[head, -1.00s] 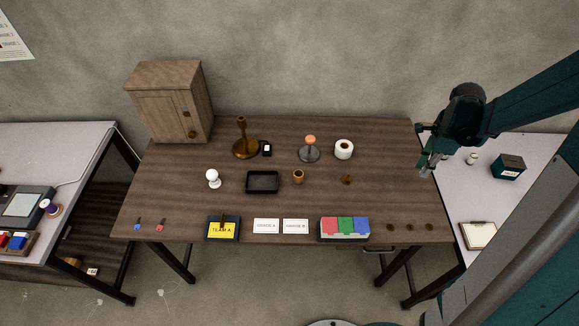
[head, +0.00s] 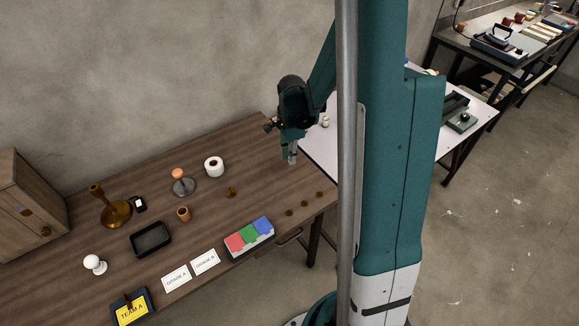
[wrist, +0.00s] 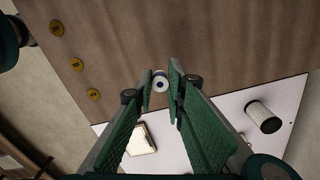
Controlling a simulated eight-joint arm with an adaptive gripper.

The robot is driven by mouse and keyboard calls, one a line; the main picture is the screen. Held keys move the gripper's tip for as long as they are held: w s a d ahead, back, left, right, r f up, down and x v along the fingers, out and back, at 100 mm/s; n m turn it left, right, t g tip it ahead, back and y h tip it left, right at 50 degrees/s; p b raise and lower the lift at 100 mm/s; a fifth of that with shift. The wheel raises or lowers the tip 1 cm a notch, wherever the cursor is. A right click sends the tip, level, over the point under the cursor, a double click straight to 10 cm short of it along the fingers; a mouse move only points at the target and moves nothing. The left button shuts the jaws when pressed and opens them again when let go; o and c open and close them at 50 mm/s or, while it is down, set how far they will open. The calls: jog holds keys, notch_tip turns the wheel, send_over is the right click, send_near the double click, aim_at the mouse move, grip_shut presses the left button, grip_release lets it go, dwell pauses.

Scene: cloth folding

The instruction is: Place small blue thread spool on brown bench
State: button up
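The small blue thread spool (wrist: 160,83) shows in the wrist view as a round end with a blue ring, between my fingertips. My gripper (wrist: 161,86) appears shut on it, with a finger against each side. In the head view, my gripper (head: 291,158) points down above the right end of the brown bench (head: 255,150); the spool is too small to make out there. In the wrist view the spool shows against the brown bench top (wrist: 220,45), near its edge. I cannot tell its height above the wood.
Several brass discs (head: 305,203) lie near the bench's front right. A white roll (head: 214,166), a stand with an orange top (head: 183,182) and a red-green-blue block (head: 249,236) are farther left. A white table (head: 322,150) adjoins on the right. Bare wood surrounds the area below my gripper.

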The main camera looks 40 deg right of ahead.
aim_at(291, 171)
jog(key=shift+f, duration=0.65)
jog(key=shift+f, duration=0.1)
jog(key=shift+f+b, duration=0.35)
jog(key=shift+f, duration=1.65)
jog(key=shift+f, duration=0.2)
jog(key=o, duration=0.6)
jog(key=shift+r, duration=0.2)
notch_tip(291, 171, up, 12)
jog(key=p, duration=0.1)
jog(key=shift+p, duration=0.3)
jog(key=shift+s, duration=0.1)
